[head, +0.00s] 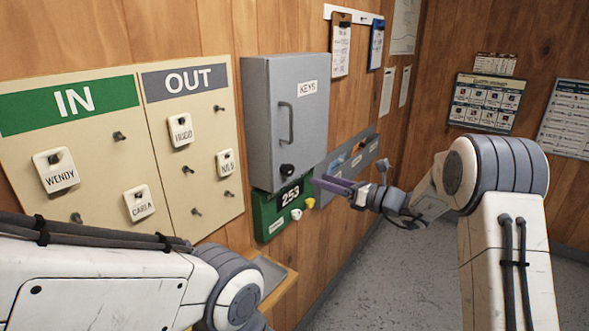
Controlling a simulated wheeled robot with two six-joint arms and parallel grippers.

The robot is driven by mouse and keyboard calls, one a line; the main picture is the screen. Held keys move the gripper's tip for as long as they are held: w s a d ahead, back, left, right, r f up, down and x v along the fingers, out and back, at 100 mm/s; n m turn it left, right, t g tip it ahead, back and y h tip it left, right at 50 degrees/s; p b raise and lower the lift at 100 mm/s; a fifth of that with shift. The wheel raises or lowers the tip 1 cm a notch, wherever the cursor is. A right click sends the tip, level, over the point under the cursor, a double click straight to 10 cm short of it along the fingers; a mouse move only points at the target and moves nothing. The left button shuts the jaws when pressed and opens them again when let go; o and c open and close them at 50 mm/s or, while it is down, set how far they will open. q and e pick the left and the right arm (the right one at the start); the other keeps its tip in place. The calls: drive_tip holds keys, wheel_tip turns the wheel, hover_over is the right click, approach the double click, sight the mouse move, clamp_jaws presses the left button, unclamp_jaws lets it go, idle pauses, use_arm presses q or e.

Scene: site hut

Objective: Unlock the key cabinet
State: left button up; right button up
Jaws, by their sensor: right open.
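The grey key cabinet (285,120) is fixed to the wood wall with its door shut. Its door bears a "KEYS" label (307,88) and an upright bar handle (287,123). A round black lock or knob (287,170) sits low on the door. My right gripper (322,182) is open, its fingers pointing left, just right of the cabinet's lower corner in the picture. I see nothing between its fingers, and I cannot tell how far it is from the door. My left arm crosses the lower left; its gripper is out of view.
A green "253" panel (268,215) with a white and a yellow knob is under the cabinet. An IN/OUT peg board (100,170) with name tags hangs to the left. A grey wall rack (350,165) is right of the cabinet. A wooden ledge (283,290) juts out below.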

sight(292, 171)
drive_tip(key=p+x, duration=0.3)
drive_tip(key=x, duration=0.5)
drive_tip(key=shift+w+a+r, duration=0.1)
drive_tip(key=shift+a, duration=0.2)
drive_tip(key=shift+p+x, duration=0.3)
drive_tip(key=shift+x, duration=0.45)
clamp_jaws()
